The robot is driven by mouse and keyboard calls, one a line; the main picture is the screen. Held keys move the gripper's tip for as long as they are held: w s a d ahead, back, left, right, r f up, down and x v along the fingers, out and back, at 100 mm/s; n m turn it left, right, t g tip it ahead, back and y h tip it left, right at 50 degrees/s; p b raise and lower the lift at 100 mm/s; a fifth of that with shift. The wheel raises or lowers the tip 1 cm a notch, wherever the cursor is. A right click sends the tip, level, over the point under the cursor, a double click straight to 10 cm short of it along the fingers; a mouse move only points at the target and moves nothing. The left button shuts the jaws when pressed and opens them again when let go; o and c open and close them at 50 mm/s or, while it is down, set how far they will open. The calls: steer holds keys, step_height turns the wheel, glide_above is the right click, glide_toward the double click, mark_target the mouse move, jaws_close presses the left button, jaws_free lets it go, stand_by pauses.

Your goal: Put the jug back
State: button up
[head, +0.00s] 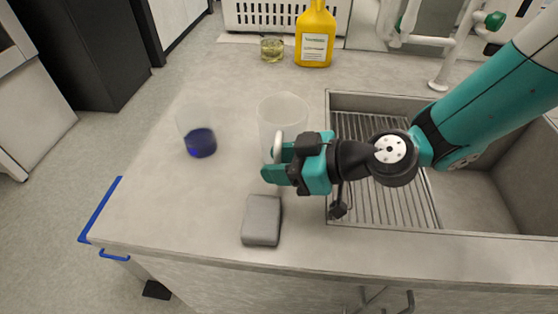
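A clear, empty-looking jug (284,110) stands on the grey worktop just left of the sink. Its pale handle (278,146) faces the front of the worktop, toward my gripper. My gripper (275,164) reaches in from the right, with its teal fingers at the handle. The fingers overlap the handle's lower part in the picture. I cannot tell whether they are closed on it or only around it. The lower part of the jug is partly hidden behind the gripper.
A clear beaker with blue liquid (200,142) stands to the left. A grey block (262,220) lies in front. The sink with its ribbed drainer (375,128) is on the right. A yellow bottle (315,36) and small glass (272,49) stand behind. The left worktop is mostly clear.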

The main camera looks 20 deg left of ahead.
steer(key=shift+r+p, duration=0.3)
steer(key=shift+p, duration=0.05)
steer(key=s+d+r+m+h, duration=0.3)
steer(key=d, duration=0.6)
steer(key=s+d+r+m+h+b, duration=0.1)
steer(key=s+d+r+m+h, duration=0.2)
steer(key=d, duration=0.6)
steer(key=s+d+r+m+h+b, duration=0.1)
steer(key=s+d+r+m+h, duration=0.2)
steer(key=d, duration=0.6)
steer(key=shift+d+r+m, duration=0.25)
steer(key=shift+r+m, duration=0.15)
steer(key=shift+m, duration=0.8)
steer(key=shift+s, duration=0.2)
